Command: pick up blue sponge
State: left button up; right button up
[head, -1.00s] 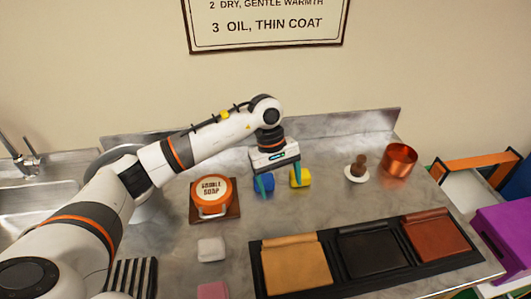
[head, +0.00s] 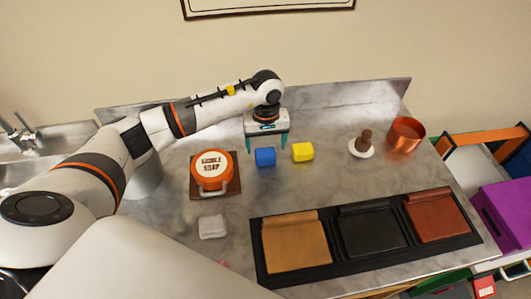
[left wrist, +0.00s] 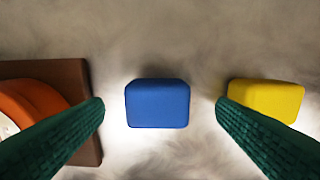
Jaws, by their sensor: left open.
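The blue sponge (head: 265,157) lies on the metal counter, between the saddle soap tin and a yellow sponge. My left gripper (head: 266,146) is open and empty, just behind the blue sponge in the head view, with its teal fingers pointing down. In the left wrist view the blue sponge (left wrist: 157,103) sits in the gap between the two green fingers, apart from both. My right gripper does not show in any view.
The yellow sponge (head: 303,152) is close on the right; the orange saddle soap tin (head: 211,170) on its brown board is on the left. A white block (head: 212,227), leather tray (head: 373,262), brush on a white dish (head: 362,150) and copper pot (head: 405,135) stand around.

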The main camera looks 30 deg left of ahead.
aim_at(265, 152)
pick_arm(q)
jog(key=shift+s+f+p, duration=0.15)
jog(key=shift+f+p, duration=0.1)
jog(key=shift+f, duration=0.35)
jog(key=shift+s+f+p, duration=0.15)
jog(key=shift+f+p, duration=0.05)
jog(key=shift+f, duration=1.05)
jog(key=c, duration=1.1)
jog(key=shift+o, duration=0.2)
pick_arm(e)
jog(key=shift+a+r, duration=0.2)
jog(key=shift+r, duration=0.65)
pick_arm(q)
jog(key=shift+w+r, duration=0.1)
jog(key=shift+r, duration=0.05)
